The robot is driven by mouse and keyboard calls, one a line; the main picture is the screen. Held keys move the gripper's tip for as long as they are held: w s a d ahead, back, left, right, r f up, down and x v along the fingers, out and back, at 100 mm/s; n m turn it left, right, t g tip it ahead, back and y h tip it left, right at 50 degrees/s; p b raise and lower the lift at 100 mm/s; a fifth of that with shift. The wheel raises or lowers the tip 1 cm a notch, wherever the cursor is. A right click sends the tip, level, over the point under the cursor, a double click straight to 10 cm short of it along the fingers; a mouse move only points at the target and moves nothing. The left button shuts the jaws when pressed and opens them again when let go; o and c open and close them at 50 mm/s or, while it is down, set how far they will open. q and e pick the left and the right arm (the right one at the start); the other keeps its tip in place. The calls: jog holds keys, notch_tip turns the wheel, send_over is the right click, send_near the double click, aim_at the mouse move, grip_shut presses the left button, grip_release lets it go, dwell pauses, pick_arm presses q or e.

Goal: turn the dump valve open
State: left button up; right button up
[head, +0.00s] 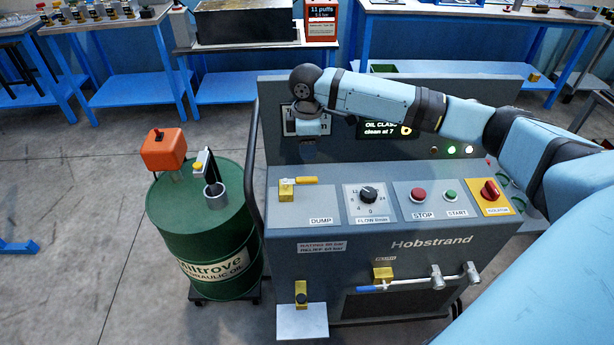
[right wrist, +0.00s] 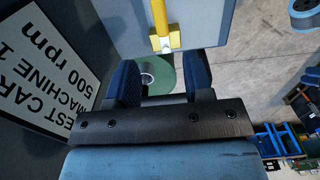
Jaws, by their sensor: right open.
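The dump valve (head: 287,191) is a small yellow block on the left end of the sloped control panel, above the DUMP label. Its yellow lever (head: 307,180) points right in the head view. My right gripper (head: 308,152) hangs fingers down, above and behind the lever, apart from it. In the right wrist view the two dark fingers (right wrist: 161,82) are open with nothing between them. The valve block (right wrist: 165,43) is just beyond the fingertips there, with the lever (right wrist: 159,14) running up out of the picture. My left gripper is not in view.
The panel also carries a flow knob (head: 368,194), a red STOP button (head: 418,195), a green START button (head: 450,196) and a red isolator switch (head: 490,191). A green oil drum (head: 205,235) stands left of the machine. A test card (right wrist: 40,85) is on the upright panel behind.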

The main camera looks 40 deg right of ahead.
aim_at(307, 179)
notch_tip(307, 179, down, 11)
jog(key=shift+f, duration=0.1)
dwell(0.3)
grip_shut()
